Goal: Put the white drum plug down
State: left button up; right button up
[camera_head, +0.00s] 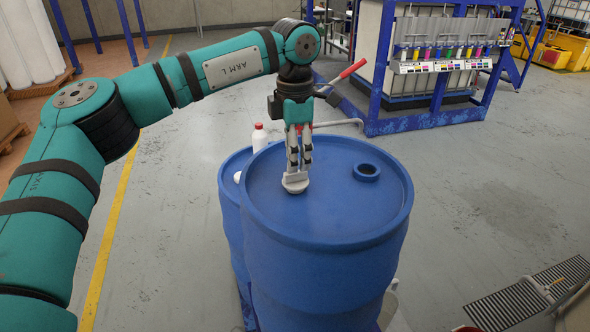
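The white drum plug (295,185) is at the fingertips of my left gripper (294,174), over the left part of the front blue drum's top (325,215). The gripper points down and its fingers are closed on the plug. The plug looks level and at or very near the drum top; I cannot tell if it touches. The drum's open bung hole (366,172), with a raised blue rim, is to the right of the plug. My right gripper is not in view.
A second blue drum (230,195) stands close behind at the left. A white bottle with a red cap (260,137) stands behind the front drum. A blue-framed station (440,65) is at the back.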

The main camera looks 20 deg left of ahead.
pick_arm(q)
notch_tip(320, 180, up, 8)
jog(key=b, duration=0.1)
jog(key=shift+r, duration=0.25)
